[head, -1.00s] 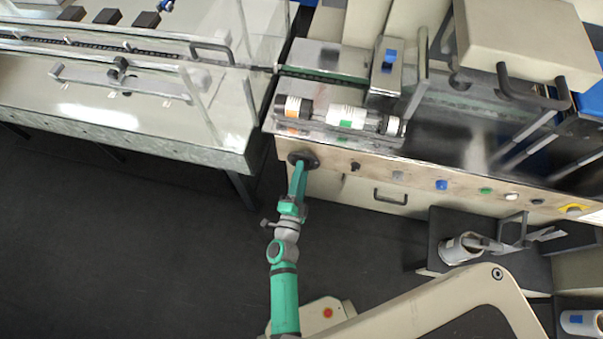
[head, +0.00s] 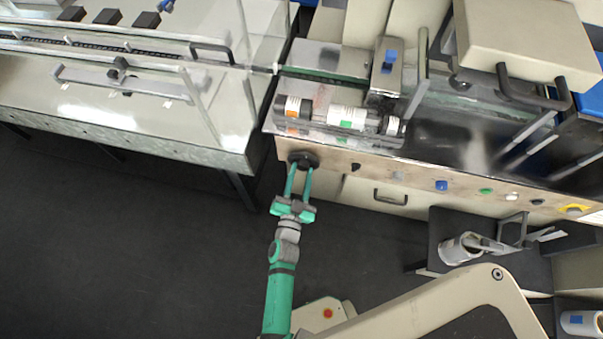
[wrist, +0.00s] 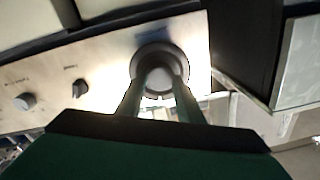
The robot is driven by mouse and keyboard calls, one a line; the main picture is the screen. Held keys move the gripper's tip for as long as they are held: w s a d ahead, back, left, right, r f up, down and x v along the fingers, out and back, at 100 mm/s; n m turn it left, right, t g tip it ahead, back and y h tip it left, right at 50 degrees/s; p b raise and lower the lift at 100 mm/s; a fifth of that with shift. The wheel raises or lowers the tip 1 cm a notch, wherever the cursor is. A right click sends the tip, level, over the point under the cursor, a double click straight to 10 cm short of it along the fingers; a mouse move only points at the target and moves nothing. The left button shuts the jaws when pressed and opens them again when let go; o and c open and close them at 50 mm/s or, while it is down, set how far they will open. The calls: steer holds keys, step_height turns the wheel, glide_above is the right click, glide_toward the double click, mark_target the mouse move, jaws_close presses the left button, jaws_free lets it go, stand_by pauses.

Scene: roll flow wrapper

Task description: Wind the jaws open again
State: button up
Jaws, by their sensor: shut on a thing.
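A round black handwheel knob (head: 303,160) sits at the left end of the machine's front panel. It also shows in the wrist view as a dark ring with a paler centre (wrist: 160,66). My green gripper (head: 300,170) reaches up to it from below, and its two fingers are shut on the knob. In the wrist view the fingers (wrist: 160,85) press at the knob's lower part, covering some of it. The roller unit (head: 345,118) with white labels sits on the machine just above the knob. I cannot make out the jaws' opening.
Small panel controls, including a black knob (head: 355,167) and a blue button (head: 441,186), run to the right. A drawer handle (head: 391,197) juts out below. A glass-guarded conveyor (head: 130,70) stands at left. The dark floor (head: 120,240) is clear.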

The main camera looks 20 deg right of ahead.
steer(key=shift+n, duration=1.1)
steer(key=o, duration=1.1)
steer(key=shift+c, duration=0.2)
steer(key=v, duration=1.1)
steer(key=s+a+r+n+y, duration=0.4)
steer(key=s+r, duration=0.3)
steer(key=s, duration=0.2)
steer(key=s+a+r+n+y, duration=0.4)
steer(key=s+r, duration=0.3)
steer(key=s, duration=0.2)
steer(key=shift+a+y, duration=0.65)
steer(key=shift+y, duration=0.15)
